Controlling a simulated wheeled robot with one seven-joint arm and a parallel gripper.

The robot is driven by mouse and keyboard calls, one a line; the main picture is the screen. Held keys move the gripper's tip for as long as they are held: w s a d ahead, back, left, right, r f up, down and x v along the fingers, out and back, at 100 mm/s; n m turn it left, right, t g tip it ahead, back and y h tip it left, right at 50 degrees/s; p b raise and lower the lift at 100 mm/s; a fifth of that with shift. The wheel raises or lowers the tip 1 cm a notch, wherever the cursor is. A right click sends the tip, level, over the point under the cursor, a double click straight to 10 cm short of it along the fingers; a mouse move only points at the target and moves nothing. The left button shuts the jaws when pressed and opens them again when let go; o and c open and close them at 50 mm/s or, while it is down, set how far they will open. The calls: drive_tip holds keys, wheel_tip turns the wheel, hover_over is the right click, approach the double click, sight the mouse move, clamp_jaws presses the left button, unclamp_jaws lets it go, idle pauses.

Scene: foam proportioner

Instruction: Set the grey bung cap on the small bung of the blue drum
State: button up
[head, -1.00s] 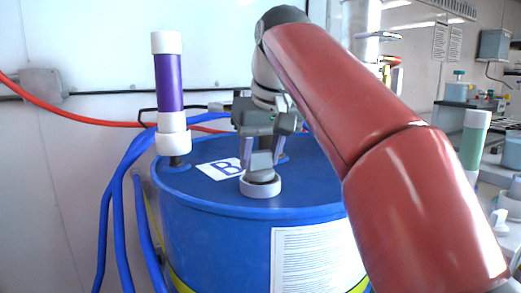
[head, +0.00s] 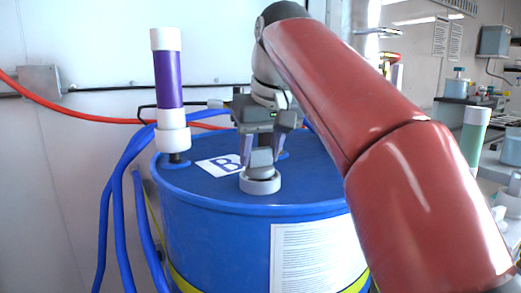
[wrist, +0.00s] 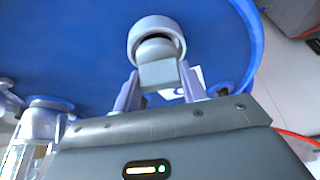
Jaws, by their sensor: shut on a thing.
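The blue drum (head: 240,232) stands in front of me, with a "B" label on its top. A pale grey ring-shaped piece (head: 260,187) is at the front of the drum top; it also shows in the wrist view (wrist: 134,38). A grey block with a rounded base (wrist: 158,74), which looks like the bung cap, rises from it. My gripper (head: 262,148) points down, shut on this block. The ring's underside is hidden, so I cannot tell whether it is part of the cap or a bung. A blue bung collar (head: 284,155) lies partly hidden behind my gripper.
A purple tube with white ends (head: 168,80) stands upright on the drum's left back. Blue hoses (head: 118,215) hang at the left, and a red hose (head: 100,116) runs behind. My red arm covers the right side. A cluttered bench is at the far right.

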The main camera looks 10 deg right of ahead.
drive_tip(key=shift+f+b, duration=0.5)
drive_tip(key=shift+f, duration=0.15)
drive_tip(key=o, duration=0.8)
drive_tip(key=shift+s, duration=0.1)
